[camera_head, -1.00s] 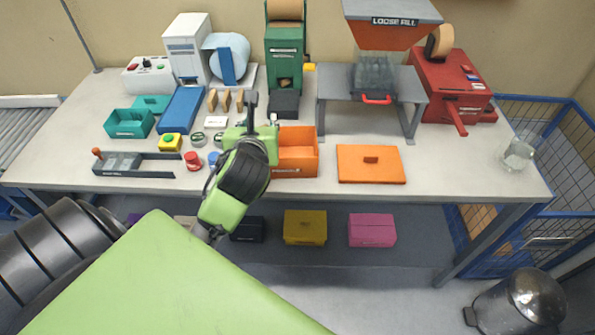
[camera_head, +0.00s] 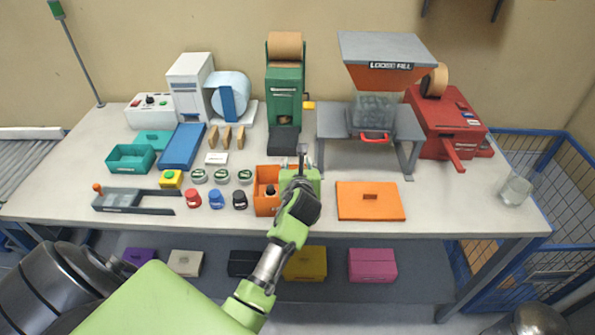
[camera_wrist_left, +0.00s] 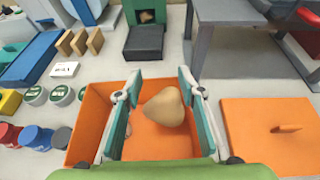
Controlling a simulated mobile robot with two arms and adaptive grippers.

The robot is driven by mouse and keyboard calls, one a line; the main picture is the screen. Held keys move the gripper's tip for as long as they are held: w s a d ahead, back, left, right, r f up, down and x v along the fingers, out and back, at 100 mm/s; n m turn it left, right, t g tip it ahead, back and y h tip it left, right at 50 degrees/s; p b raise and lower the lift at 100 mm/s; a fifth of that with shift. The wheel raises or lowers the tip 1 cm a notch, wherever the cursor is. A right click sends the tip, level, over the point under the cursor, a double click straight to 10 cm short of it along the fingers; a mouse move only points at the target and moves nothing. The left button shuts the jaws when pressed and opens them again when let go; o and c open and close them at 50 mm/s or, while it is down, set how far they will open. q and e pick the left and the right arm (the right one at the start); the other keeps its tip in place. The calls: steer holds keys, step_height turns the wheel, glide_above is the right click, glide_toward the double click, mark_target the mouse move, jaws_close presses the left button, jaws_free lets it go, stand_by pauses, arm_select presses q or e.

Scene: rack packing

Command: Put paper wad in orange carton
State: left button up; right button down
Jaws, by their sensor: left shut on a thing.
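The paper wad (camera_wrist_left: 165,107), a tan crumpled lump, is between the fingers of my left gripper (camera_wrist_left: 157,103) in the left wrist view. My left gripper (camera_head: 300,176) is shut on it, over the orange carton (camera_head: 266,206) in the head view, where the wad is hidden. The carton is open at the top and stands near the table's front edge; its left wall (camera_wrist_left: 88,118) shows in the wrist view. A small dark thing (camera_head: 270,190) shows inside the carton in the head view. My right gripper is not in view.
The flat orange lid (camera_head: 370,203) lies right of the carton. Red, blue and black jars (camera_head: 216,199) stand to its left. The green paper machine (camera_head: 284,101) is behind, and the loose-fill stand (camera_head: 333,120) is behind to the right.

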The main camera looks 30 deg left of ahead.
arm_select(q)
steer(key=shift+s+f, duration=0.1)
steer(key=shift+f, duration=1.8)
steer(key=o, duration=0.5)
steer(key=shift+c, duration=0.2)
steer(key=shift+r, duration=0.1)
steer(key=shift+r, duration=0.3)
steer(key=shift+s+d+r, duration=0.15)
steer(key=shift+d+r, duration=0.05)
steer(key=shift+r, duration=0.15)
steer(key=v, duration=1.1)
steer(key=shift+s+r+b, duration=0.15)
steer(key=shift+s+b, duration=0.1)
steer(key=shift+b, duration=0.15)
steer(key=shift+d, duration=0.1)
